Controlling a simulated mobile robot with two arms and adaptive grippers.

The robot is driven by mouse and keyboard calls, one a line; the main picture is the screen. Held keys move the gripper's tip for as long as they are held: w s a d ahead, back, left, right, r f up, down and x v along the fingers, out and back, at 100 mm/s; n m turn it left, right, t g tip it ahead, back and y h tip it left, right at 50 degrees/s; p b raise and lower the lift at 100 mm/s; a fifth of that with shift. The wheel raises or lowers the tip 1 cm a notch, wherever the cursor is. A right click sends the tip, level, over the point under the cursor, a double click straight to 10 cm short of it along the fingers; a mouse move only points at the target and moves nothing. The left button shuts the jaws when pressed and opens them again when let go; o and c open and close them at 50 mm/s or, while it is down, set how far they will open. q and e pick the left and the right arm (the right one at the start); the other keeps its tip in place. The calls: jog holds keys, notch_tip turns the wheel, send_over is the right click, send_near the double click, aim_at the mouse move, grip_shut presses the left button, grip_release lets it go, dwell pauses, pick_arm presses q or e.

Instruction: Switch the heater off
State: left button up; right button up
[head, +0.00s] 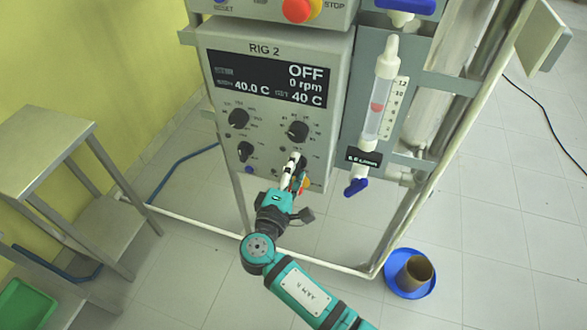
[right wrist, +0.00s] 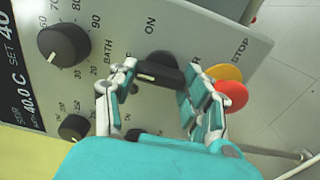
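The grey RIG 2 control box (head: 325,52) stands upright; its display (head: 268,79) reads OFF, 0 rpm, 40.0 C and 40 C. In the right wrist view a black rotary switch (right wrist: 160,74) sits below the label ON, with a white mark on its handle. My right gripper (right wrist: 158,84) is open, its fingers on either side of the switch's handle; I cannot tell whether they touch it. In the head view my right gripper (head: 293,172) is at the panel's lower right and hides the switch. My left gripper is not in view.
A red stop button (right wrist: 232,95) with a yellow surround is right beside my right finger. A BATH knob (right wrist: 63,45) and a lower knob (right wrist: 73,127) are left. A flowmeter (head: 381,100) hangs right of the box. A blue dish (head: 402,287) stands on the floor.

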jog(key=o, duration=0.5)
jog(key=v, duration=1.2)
